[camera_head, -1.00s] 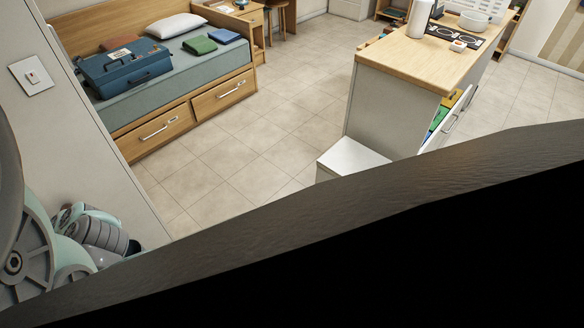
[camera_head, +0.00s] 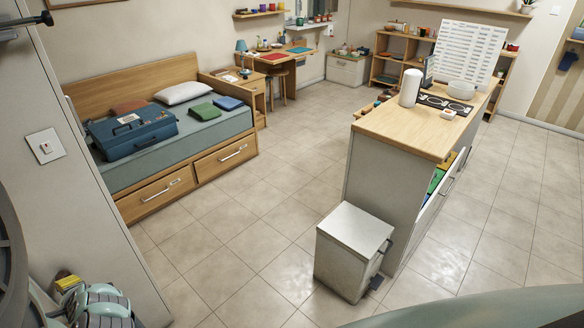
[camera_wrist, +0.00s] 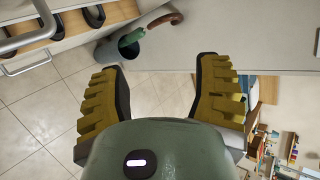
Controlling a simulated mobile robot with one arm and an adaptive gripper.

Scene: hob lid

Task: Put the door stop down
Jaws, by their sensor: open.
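My gripper (camera_wrist: 162,66) is in the wrist view with its two ribbed yellow fingers wide apart. Nothing shows between them except floor and the pale panel beyond. In the head view part of my arm is at the lower left, with a small yellow patch that looks like a finger of my gripper (camera_head: 68,283). I cannot make out a door stop in either view now.
In the wrist view a grey round holder (camera_wrist: 108,52) with a green item stands against the pale panel. In the head view, a grey pedal bin (camera_head: 345,262) stands by the wood-topped counter (camera_head: 415,130). Open tiled floor (camera_head: 240,240) lies between the bed (camera_head: 170,150) and counter.

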